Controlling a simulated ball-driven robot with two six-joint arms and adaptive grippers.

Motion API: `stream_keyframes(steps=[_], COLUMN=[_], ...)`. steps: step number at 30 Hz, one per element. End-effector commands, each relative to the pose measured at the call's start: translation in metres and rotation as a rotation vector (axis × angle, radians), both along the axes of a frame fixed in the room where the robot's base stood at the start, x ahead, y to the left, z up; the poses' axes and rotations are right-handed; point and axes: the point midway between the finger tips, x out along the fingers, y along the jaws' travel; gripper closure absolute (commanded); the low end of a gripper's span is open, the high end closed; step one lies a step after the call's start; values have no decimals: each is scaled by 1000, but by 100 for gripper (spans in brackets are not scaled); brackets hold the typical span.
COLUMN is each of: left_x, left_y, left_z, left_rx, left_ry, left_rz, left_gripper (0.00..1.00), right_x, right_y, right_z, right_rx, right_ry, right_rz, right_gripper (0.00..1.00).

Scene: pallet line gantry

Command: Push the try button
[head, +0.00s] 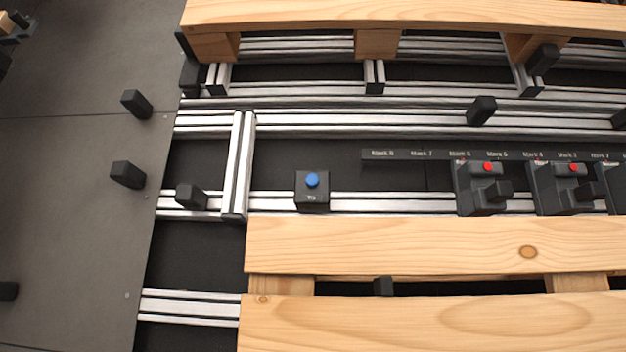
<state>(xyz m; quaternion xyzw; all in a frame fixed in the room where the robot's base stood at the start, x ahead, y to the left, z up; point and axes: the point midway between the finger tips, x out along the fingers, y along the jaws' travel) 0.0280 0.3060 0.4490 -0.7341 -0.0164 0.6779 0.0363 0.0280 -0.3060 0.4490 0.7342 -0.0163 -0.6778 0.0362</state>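The try button is a blue round cap (312,180) on a small black box (312,202) with a small white label that reads "Try". The box sits on an aluminium rail (360,203), left of the middle of the head view and just behind the near wooden pallet. Nothing covers the blue cap. Neither of my grippers shows in the head view, so I cannot see their state or their distance from the button.
Black units with red buttons (488,167) stand to the right on the same rail, below a labelled dark strip (400,154). The near pallet (400,245) and the far pallet (300,14) flank the rails. Several black blocks (127,174) stand around. Grey floor (60,220) lies left.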

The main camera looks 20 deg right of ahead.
Motion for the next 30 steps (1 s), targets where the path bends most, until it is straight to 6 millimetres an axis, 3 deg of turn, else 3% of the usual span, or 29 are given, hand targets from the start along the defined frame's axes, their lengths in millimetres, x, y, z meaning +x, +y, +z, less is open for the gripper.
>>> stream_keyframes(steps=[1,9,30], left_x=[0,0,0], left_y=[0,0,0], left_z=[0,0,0], left_rx=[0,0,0], left_ry=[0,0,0], left_rz=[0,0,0], left_gripper=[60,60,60], right_x=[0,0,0], right_y=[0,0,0], right_z=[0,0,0], right_rx=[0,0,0], right_ry=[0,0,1], right_rz=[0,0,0], right_gripper=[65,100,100])
